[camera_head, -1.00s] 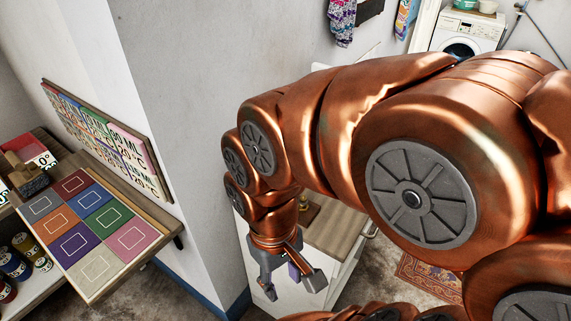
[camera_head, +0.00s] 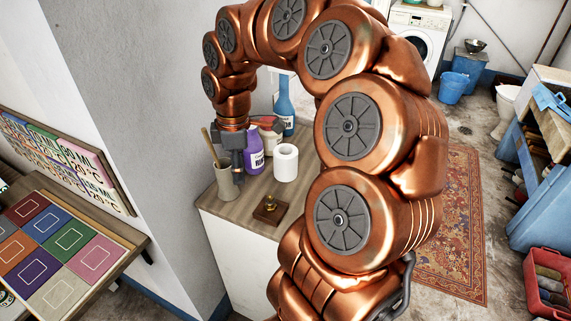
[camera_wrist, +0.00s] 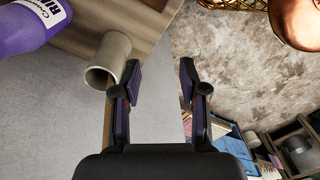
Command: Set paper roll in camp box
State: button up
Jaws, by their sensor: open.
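The white paper roll (camera_head: 286,163) stands upright on the wooden counter top, right of a purple bottle, in the head view. My gripper (camera_head: 238,166) hangs above the counter's left end, left of the roll and apart from it. In the wrist view, the two fingers of my gripper (camera_wrist: 160,82) are spread with nothing between them. The roll does not show in the wrist view. I cannot identify a camp box for sure; a red crate (camera_head: 540,307) with items inside stands on the floor at the lower right.
A beige cup (camera_head: 226,188) with a stick stands close to my gripper; the cup also shows in the wrist view (camera_wrist: 118,50). The purple bottle (camera_head: 254,150), a blue bottle (camera_head: 284,105) and a small wooden block (camera_head: 268,212) share the counter (camera_head: 237,205). A rug (camera_head: 455,220) lies right.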

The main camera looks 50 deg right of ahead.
aim_at(290, 156)
jog(key=d+f, duration=0.2)
jog(key=d, duration=0.4)
jog(key=d+f+n, duration=0.1)
jog(key=d, duration=0.5)
jog(key=d+f+n, duration=0.1)
jog(key=d+f, duration=0.1)
jog(key=d, duration=0.4)
jog(key=shift+w+f, duration=0.3)
jog(key=shift+w, duration=0.1)
jog(key=shift+d+f, duration=0.15)
jog(key=shift+d, duration=0.05)
jog(key=shift+s+f, duration=0.1)
jog(key=shift+f, duration=0.25)
jog(key=shift+a+f+p, duration=0.1)
jog(key=shift+f+p, duration=0.9)
jog(key=shift+f, duration=2.5)
jog(key=shift+c, duration=0.4)
grip_shut()
